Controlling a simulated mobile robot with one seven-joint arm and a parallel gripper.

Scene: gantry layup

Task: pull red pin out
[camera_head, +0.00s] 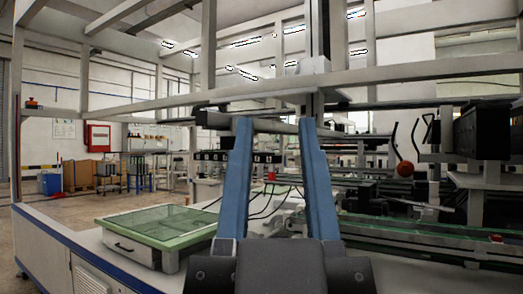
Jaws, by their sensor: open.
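My gripper (275,121) fills the lower middle of the view, with two long blue fingers rising from a dark palm. The fingers are wide apart and nothing is held between them. A small red piece (271,176) shows in the gap between the fingers, farther off, near thin black cables. It may be the red pin, but it is too small to tell its shape or what it sits in. Another small red piece (497,238) lies at the right on the green-edged machine bed.
A green-framed, glass-topped box (160,222) stands on the pale bench at the left. A reddish ball (404,169) and dark machine parts (480,130) are at the right. A pale gantry beam (420,72) crosses above. Black cables hang around the middle.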

